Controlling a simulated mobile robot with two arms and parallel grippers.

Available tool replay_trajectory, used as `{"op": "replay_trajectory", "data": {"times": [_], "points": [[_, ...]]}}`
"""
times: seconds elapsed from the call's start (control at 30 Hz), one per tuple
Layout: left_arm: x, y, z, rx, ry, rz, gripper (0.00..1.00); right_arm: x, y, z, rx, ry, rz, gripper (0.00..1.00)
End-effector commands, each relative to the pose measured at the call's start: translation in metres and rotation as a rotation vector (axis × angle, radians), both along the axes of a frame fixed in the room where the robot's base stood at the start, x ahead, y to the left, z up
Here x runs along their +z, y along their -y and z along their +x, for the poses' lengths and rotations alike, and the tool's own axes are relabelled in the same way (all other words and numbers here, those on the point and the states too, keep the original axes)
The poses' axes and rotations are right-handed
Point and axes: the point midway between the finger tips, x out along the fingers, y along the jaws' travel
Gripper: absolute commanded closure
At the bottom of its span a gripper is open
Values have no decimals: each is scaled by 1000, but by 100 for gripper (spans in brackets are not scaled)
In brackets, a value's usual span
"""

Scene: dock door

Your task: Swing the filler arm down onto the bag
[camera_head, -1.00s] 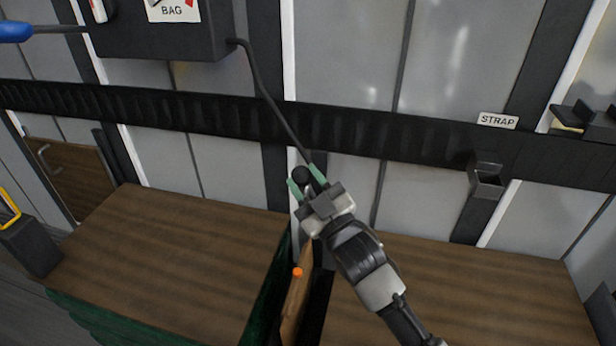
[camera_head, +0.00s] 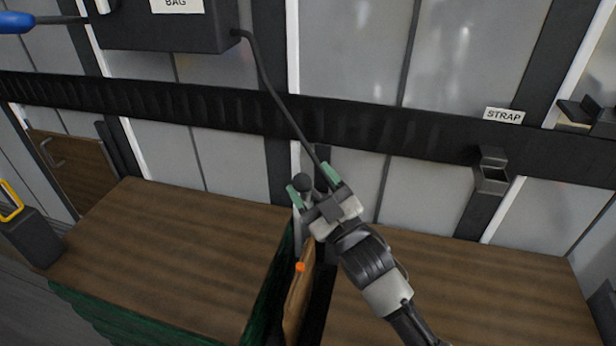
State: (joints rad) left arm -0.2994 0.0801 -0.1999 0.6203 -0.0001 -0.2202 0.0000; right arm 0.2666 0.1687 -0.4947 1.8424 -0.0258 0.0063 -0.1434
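My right gripper (camera_head: 312,185) is at the middle of the view, pointing up and away, with its green fingertips spread apart. A dark round knob (camera_head: 303,182) shows between the fingertips, and I see a gap on the right side. A thin black hose (camera_head: 268,85) runs from the dark box down to behind the right fingertip. I take the knob and hose to belong to the filler arm; its lower part is hidden by my gripper. A brown bag-like piece (camera_head: 297,305) with an orange dot stands in the dark gap just below my gripper. My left gripper is not in view.
The dark box (camera_head: 170,32) labelled BAG hangs upper left. A brown wooden surface (camera_head: 170,245) lies left of the gap, another (camera_head: 450,290) right of it. A STRAP label (camera_head: 504,115) and small dark holder (camera_head: 490,172) are on the wall. A yellow-handled item (camera_head: 10,205) stands far left.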

Motion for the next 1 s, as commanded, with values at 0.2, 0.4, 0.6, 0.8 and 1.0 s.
{"op": "replay_trajectory", "data": {"times": [0.2,0.4,0.6,0.8,1.0], "points": [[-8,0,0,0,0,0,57,-21,25,-35,-4,-1,-2,37],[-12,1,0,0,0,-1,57,-33,40,-59,-4,-1,-1,37],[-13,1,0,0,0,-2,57,-37,46,-69,-2,0,-1,37],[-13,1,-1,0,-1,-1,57,-37,46,-69,-2,0,0,37],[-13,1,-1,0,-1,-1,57,-37,46,-69,-2,0,-1,37]]}}
